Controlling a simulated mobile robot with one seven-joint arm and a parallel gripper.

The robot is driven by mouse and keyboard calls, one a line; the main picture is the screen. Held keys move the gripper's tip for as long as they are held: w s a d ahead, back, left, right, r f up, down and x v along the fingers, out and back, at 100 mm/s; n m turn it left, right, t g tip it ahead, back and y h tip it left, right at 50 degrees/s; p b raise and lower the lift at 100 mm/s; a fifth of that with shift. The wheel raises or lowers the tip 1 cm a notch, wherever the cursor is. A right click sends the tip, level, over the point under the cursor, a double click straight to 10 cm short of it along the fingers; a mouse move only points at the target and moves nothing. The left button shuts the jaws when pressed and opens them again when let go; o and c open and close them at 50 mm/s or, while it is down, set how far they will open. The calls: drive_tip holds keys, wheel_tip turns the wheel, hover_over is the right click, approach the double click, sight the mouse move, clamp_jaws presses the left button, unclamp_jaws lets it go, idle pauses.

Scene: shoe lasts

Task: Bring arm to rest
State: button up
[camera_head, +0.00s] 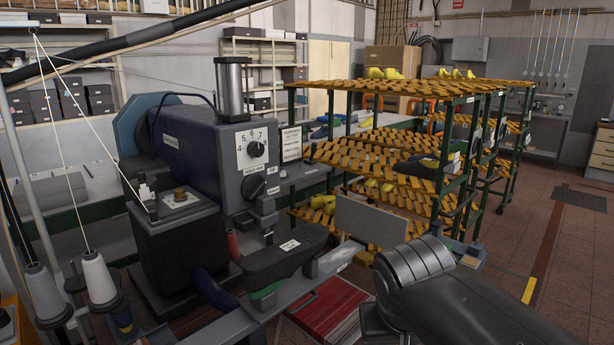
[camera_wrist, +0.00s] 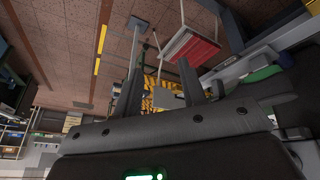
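My arm (camera_head: 440,290) reaches in from the lower right of the head view, in front of the racks. My gripper's fingers do not show clearly there. In the wrist view my gripper (camera_wrist: 160,84) has two dark fingers standing apart, with nothing held between them. The background shows through the gap. The wrist view is turned, with floor at the top. No shoe last is in the gripper.
A blue-grey machine (camera_head: 195,140) with dials stands left of centre. Green-framed racks (camera_head: 440,170) with orange slatted shelves hold yellow and dark lasts. A red slatted panel (camera_head: 325,310) is low beside my arm; it also shows in the wrist view (camera_wrist: 192,48). Open floor (camera_head: 575,260) lies right.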

drive_tip(key=s+d+f+t+y, duration=0.1)
drive_tip(key=s+f, duration=0.2)
drive_tip(key=s, duration=0.2)
drive_tip(key=shift+s+d, duration=0.15)
